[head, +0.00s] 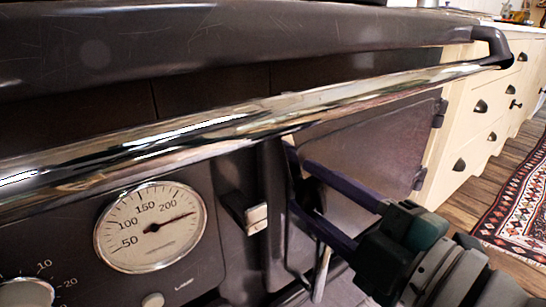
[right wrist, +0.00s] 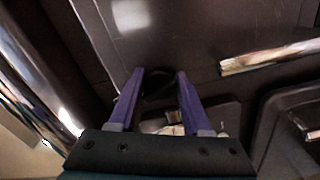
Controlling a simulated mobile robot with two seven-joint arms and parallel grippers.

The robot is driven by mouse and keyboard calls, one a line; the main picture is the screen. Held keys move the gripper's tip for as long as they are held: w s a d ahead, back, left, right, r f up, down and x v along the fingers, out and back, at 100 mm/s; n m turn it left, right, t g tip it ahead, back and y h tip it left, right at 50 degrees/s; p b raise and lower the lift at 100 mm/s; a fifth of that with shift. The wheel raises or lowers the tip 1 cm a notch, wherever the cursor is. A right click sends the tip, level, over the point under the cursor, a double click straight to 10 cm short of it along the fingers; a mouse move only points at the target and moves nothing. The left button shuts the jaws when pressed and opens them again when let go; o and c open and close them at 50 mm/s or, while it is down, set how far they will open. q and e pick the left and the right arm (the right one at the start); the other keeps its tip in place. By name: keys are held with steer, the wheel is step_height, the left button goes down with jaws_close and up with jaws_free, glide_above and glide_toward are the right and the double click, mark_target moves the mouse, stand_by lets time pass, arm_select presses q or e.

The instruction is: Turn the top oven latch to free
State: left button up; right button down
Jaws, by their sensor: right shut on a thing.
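The dark stove front carries an oven door (head: 375,145) below the chrome rail. My right gripper (head: 298,186) reaches in from the lower right, its purple fingers against the left edge of this door. In the right wrist view, the fingers (right wrist: 157,78) close around a dark part of the oven latch (right wrist: 158,86). A silver piece shows behind the fingers, below that dark part. In the head view the fingers hide most of the latch, so its exact angle is hard to tell. My left gripper is out of view.
The chrome rail (head: 230,125) runs across just above my gripper. A temperature gauge (head: 150,228) and a small block-like catch (head: 245,212) are to the left. Cream drawers (head: 480,115) and a patterned rug (head: 520,205) on the wooden floor are at the right.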

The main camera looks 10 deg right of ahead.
steer(key=shift+m+p, duration=0.55)
steer(key=shift+m, duration=1.05)
steer(key=shift+p, duration=0.3)
steer(key=shift+c, duration=1.7)
jaws_free()
